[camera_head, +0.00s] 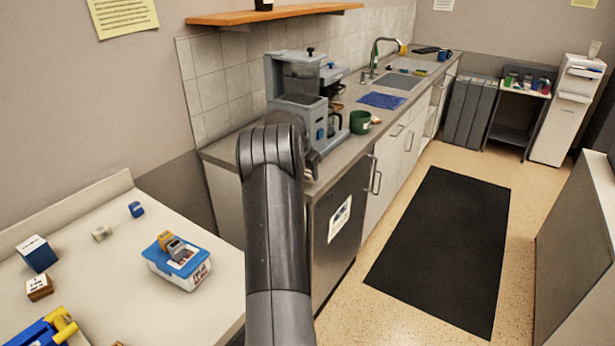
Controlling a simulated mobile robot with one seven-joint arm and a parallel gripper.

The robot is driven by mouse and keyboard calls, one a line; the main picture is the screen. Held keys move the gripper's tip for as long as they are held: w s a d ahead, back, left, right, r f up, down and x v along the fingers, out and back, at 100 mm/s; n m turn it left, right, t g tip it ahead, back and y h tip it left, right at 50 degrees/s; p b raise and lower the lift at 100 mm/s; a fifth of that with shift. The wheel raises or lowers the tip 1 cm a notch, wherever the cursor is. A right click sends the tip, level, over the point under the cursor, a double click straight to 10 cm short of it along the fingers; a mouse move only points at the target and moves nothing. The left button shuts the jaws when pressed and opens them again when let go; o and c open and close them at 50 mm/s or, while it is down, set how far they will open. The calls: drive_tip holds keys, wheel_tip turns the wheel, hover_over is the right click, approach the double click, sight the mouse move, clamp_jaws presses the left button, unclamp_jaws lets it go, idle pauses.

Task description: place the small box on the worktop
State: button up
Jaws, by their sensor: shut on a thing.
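The worktop (340,163) is a long grey counter running from the middle of the picture to the far back. My arm reaches up to its near end. My gripper (311,168) shows only as a dark sliver beside my wrist, at the near end of the worktop in front of the coffee machine. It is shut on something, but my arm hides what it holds. I cannot make out a small box in the gripper or on the worktop.
A coffee machine (297,95), green mug (360,122) and blue cloth (382,100) stand on the worktop, with a sink (395,82) beyond. A table (110,270) at left holds a blue-lidded tub (182,278) and several small boxes. A black mat (445,250) covers the floor.

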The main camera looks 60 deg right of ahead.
drive_tip(key=shift+f, duration=0.95)
drive_tip(key=o, duration=0.9)
drive_tip(key=shift+f, duration=0.1)
drive_tip(key=shift+o, duration=0.2)
drive_tip(key=v, duration=1.2)
